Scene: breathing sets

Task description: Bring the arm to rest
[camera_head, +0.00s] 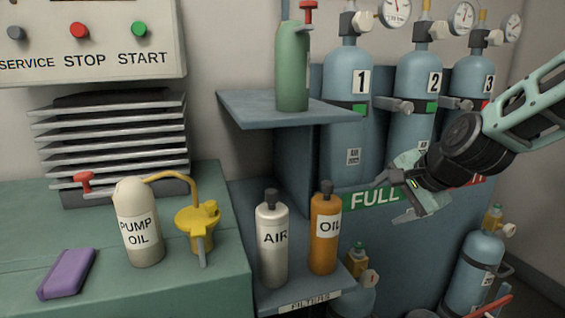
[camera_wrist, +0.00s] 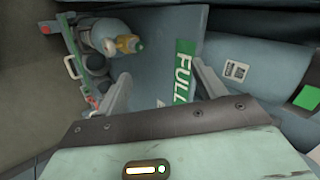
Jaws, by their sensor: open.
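My gripper (camera_head: 391,199) hangs in front of the cylinder rack at the right, by the green FULL label (camera_head: 372,199). Its jaws are apart with nothing between them. In the wrist view my gripper (camera_wrist: 160,82) shows two spread fingers, with the FULL label (camera_wrist: 184,70) behind them. My arm reaches in from the right edge. The fingers look close to the rack front, but I cannot tell whether they touch it.
Numbered cylinders (camera_head: 347,140) stand in the rack. A green bottle (camera_head: 292,70) stands on the upper shelf (camera_head: 250,105). A pump oil bottle (camera_head: 139,245), yellow oiler (camera_head: 200,230) and purple block (camera_head: 67,274) are on the left bench.

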